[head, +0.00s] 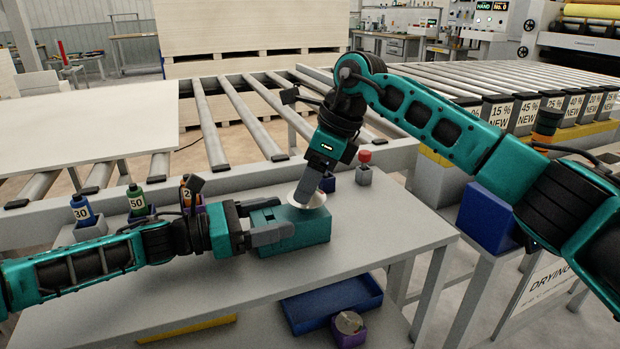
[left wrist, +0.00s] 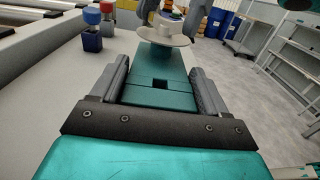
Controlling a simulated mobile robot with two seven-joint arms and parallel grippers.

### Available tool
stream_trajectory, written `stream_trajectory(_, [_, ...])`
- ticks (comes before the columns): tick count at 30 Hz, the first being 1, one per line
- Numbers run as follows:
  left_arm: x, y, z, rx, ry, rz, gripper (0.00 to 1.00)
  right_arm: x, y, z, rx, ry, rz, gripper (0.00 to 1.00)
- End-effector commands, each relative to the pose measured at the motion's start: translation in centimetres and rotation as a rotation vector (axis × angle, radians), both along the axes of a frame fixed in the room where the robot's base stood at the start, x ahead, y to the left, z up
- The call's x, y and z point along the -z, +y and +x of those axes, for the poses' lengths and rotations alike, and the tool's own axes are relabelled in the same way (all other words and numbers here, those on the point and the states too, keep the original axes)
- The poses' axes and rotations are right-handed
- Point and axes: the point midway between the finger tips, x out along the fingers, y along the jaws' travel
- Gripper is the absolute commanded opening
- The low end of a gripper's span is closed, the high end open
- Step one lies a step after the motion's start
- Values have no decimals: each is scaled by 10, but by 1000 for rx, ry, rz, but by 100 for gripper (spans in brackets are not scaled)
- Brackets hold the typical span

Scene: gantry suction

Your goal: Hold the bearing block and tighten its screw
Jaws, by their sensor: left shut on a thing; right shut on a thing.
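The teal bearing block (head: 298,232) lies on the grey bench top. My left gripper (head: 272,230) is shut on its near left end. In the left wrist view the block (left wrist: 166,68) runs away between the two grey fingers (left wrist: 158,80), with a dark slot in its top. The screw, with a pale, wide, disc-like part (head: 312,199), is at the block's far end; it also shows in the left wrist view (left wrist: 163,38). My right gripper (head: 311,188) comes down from above and is shut on the screw. Its fingers partly hide the screw, and its seating depth cannot be told.
A red-capped piece (head: 365,157) stands behind the block. Blue (head: 82,210), green (head: 136,199) and orange bottles stand at the bench's back left. A roller conveyor (head: 209,125) runs behind. A blue tray (head: 332,302) lies below the bench top. The bench's right front is clear.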

Motion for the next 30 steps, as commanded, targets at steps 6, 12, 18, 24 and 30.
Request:
stream_trajectory(6, [0,0,0,1,0,-1,8,-1,0,0,60,-4,0,24])
stream_trajectory(12, [0,0,0,1,0,0,8,-1,0,0,158,-4,0,24])
stream_trajectory(18, [0,0,0,1,0,0,8,-1,0,0,170,-4,1,24])
stream_trajectory(24, [0,0,0,1,0,0,8,-1,0,0,169,-3,1,62])
stream_trajectory(30, [0,0,0,1,0,0,8,-1,0,-1,168,-2,0,81])
